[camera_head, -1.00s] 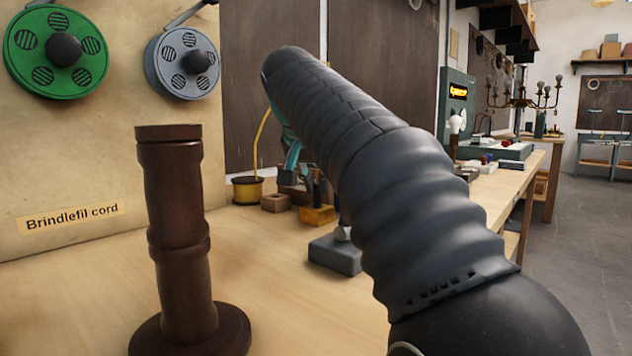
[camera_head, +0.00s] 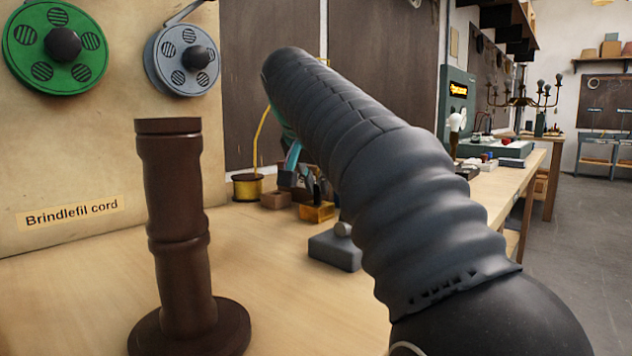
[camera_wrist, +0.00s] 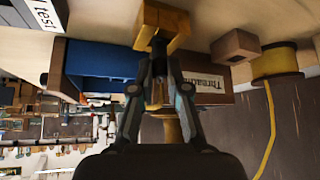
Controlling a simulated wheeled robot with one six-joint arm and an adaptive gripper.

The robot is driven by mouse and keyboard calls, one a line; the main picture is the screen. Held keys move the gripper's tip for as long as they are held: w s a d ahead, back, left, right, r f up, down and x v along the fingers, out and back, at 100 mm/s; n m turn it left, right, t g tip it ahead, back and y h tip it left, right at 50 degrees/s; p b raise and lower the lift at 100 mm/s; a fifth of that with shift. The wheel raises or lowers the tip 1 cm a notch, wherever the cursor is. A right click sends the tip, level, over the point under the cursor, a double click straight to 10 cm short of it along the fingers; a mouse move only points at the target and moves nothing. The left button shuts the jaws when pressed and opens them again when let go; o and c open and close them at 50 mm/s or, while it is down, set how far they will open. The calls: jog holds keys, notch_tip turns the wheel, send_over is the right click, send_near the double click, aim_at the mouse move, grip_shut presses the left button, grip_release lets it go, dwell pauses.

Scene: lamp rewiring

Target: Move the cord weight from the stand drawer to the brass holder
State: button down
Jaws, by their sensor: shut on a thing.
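My gripper (camera_wrist: 158,48) is in the wrist view, its two fingers drawn together at the tips. They are closed at a brass-coloured block (camera_wrist: 165,22), which I take to be the cord weight or the holder; I cannot tell which. Another brass-coloured piece (camera_wrist: 170,130) shows behind the fingers. A blue box-like part (camera_wrist: 95,60) is left of the fingers, and a brown labelled box (camera_wrist: 205,85) is right of them. In the head view my arm hides most of the gripper; an orange-brass block (camera_head: 317,212) stands on the bench beside it.
A dark turned wooden post (camera_head: 180,230) stands at the front left of the bench. A yellow cord spool (camera_head: 247,187), a small wooden block (camera_head: 275,201) and a grey block (camera_head: 335,251) stand farther back. The bench between post and grey block is clear.

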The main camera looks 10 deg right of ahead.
jog(key=shift+f, duration=0.2)
jog(key=c, duration=1.1)
grip_release()
